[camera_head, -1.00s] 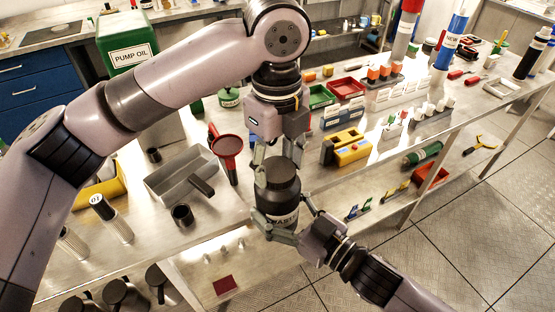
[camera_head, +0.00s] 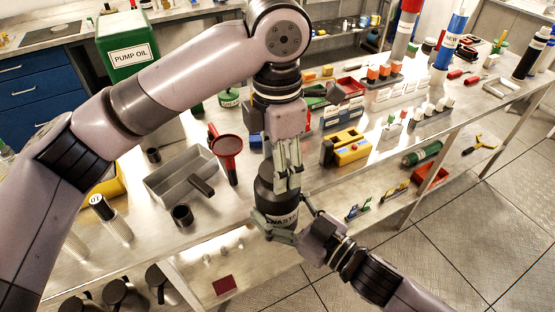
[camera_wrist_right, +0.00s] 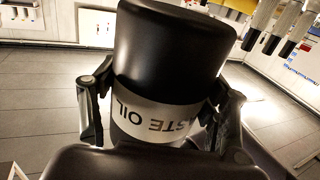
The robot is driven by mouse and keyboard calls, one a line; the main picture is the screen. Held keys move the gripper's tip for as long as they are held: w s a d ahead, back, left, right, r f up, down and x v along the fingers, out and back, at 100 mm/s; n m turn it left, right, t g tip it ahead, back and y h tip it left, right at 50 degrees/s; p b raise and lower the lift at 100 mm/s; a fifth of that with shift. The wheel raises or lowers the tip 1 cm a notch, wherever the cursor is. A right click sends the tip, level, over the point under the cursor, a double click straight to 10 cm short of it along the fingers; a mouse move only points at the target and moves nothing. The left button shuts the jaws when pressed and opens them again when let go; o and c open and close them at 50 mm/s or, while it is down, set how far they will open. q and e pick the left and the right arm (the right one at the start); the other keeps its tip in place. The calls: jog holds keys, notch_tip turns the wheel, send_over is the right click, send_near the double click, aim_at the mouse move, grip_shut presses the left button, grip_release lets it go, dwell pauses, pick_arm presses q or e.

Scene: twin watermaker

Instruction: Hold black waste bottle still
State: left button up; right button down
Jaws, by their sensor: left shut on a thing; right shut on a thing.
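My left gripper (camera_head: 287,182) points down from above and is shut at the bottle's top. Its fingers cover most of the cap there, so the exact contact is hidden.
A grey tray (camera_head: 160,188), a dark cup (camera_head: 182,215) and a red funnel (camera_head: 229,148) are left of the bottle. A yellow device (camera_head: 344,147) sits to the right. The green PUMP OIL can (camera_head: 127,45) stands behind. Open floor (camera_head: 440,250) lies at the front right.

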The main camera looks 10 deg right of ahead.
pick_arm(q)
jog(key=shift+w+a, duration=0.1)
jog(key=o, duration=0.7)
jog(key=shift+r, duration=0.1)
jog(key=shift+r, duration=2.2)
jog(key=shift+c, duration=0.5)
